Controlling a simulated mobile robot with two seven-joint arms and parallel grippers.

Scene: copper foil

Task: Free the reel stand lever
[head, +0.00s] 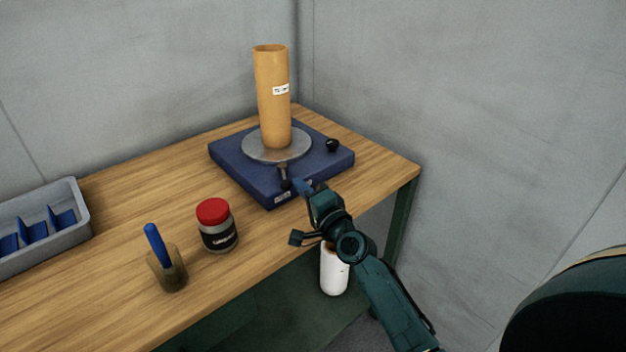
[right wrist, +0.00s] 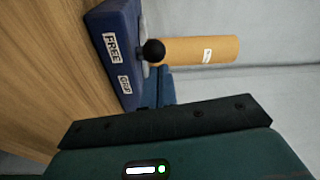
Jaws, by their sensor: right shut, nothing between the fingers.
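The reel stand has a blue square base (head: 230,165) at the table's far corner. A grey round plate on it carries an upright tan tube (head: 272,95). The lever (head: 284,176), with a black ball knob, is at the base's front edge; its knob also shows in the right wrist view (right wrist: 153,51). Labels FREE (right wrist: 112,47) and GRIP (right wrist: 124,84) are on the base's front face. My right gripper (head: 304,187) is shut and empty, close to the right of the lever; I cannot tell whether they touch. My left gripper is out of view.
A second black knob (head: 332,146) sits on the base's right side. A red-lidded jar (head: 217,227), a cup with a blue-handled tool (head: 167,270) and a grey divided bin (head: 75,205) stand to the left. Walls close in behind and right. A white cylinder (head: 334,270) shows below the table edge.

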